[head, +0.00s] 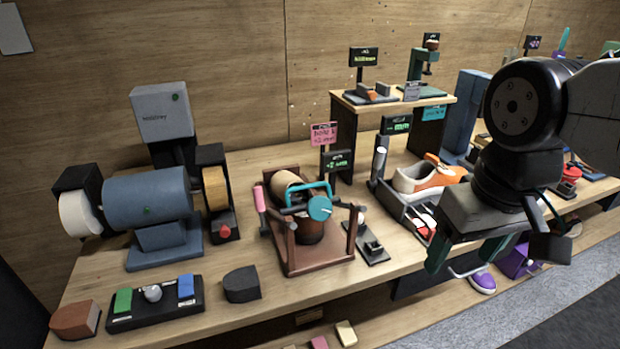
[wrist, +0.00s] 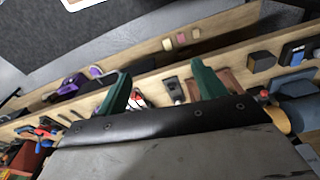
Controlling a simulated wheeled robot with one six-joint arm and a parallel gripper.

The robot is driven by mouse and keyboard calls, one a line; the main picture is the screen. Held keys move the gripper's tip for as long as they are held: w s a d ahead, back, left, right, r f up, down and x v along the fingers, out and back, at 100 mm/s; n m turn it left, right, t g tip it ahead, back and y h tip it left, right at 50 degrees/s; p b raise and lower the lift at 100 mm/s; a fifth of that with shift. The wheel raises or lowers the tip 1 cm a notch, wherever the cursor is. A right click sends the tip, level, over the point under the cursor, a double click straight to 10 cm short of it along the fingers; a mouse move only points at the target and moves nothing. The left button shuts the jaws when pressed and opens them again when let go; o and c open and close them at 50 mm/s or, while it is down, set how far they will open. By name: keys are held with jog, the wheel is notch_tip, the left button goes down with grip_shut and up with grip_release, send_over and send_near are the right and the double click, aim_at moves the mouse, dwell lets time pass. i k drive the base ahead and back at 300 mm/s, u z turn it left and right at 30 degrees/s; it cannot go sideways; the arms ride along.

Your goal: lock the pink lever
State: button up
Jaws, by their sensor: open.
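The pink lever (head: 259,199) stands upright at the left side of a brown wooden fixture (head: 318,262) in the head view. The fixture holds a brown rounded piece under a teal clamp bar (head: 308,192) with a round teal knob (head: 320,208). My gripper (head: 464,262) is at the right, over the front of the bench, well away from the lever. Its green fingers also show in the wrist view (wrist: 162,84), spread apart with nothing held between them. I cannot make out the pink lever in the wrist view.
A blue grinding machine (head: 148,200) stands left of the fixture. A small dark stand (head: 372,250) is just right of it. An orange and white sneaker (head: 430,178) sits behind my gripper. A black tray (head: 155,310) and dark block (head: 241,284) lie in front left.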

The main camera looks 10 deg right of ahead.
aim_at(265, 230)
jog(key=u, duration=0.55)
jog(key=k, duration=0.6)
jog(key=u, duration=0.75)
jog(key=i, duration=0.8)
jog(key=z, duration=0.8)
jog(key=i, duration=0.5)
jog(key=z, duration=0.6)
